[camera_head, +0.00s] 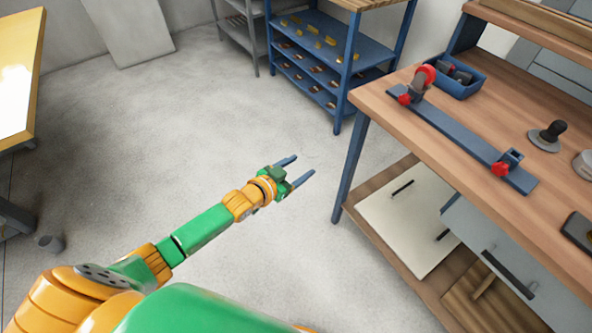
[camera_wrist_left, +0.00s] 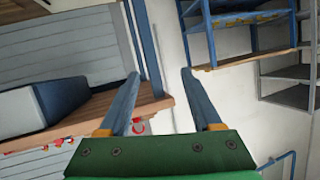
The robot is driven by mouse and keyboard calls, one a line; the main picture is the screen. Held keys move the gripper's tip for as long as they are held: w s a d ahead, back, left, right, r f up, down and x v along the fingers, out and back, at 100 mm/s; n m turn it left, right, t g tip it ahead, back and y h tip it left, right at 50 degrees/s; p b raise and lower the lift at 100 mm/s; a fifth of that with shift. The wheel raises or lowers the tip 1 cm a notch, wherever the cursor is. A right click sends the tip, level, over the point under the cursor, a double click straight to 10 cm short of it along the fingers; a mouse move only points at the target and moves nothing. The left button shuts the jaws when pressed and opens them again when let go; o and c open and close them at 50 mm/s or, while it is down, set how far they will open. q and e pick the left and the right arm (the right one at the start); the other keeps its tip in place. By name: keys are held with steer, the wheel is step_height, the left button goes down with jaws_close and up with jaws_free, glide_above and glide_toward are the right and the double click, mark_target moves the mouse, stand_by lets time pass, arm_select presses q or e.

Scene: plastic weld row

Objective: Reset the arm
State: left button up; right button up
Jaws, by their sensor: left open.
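My left arm, green and orange, reaches out over the bare concrete floor in the head view. Its gripper (camera_head: 299,170) is open and empty, left of the workbench and apart from it. In the left wrist view its two grey fingers (camera_wrist_left: 161,100) stand apart with nothing between them. My right gripper is in neither view.
The wooden workbench (camera_head: 400,112) at right carries a blue rail (camera_head: 462,142) with red clamps and a blue bin (camera_head: 458,84). A blue shelf rack (camera_head: 352,50) stands behind. A yellow-framed panel (camera_head: 34,70) is at far left. The middle floor (camera_head: 190,130) is clear.

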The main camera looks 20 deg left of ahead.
arm_select(q)
steer(key=s+a+f+n+g+y+p, duration=0.2)
steer(key=s+a+f+g+y+p, duration=0.15)
steer(key=s+f+p, duration=0.4)
steer(key=s+f+g+p, duration=0.1)
steer(key=s+f+g, duration=0.2)
steer(key=s, duration=0.8)
steer(key=s+f+g+p, duration=0.1)
steer(key=s+f, duration=0.3)
steer(key=s, duration=0.7)
steer(key=s+f+n+g+y+p, duration=0.1)
steer(key=s+f+g, duration=0.3)
steer(key=s, duration=0.7)
steer(key=shift+s+d+f+g, duration=0.35)
steer(key=shift+s, duration=0.05)
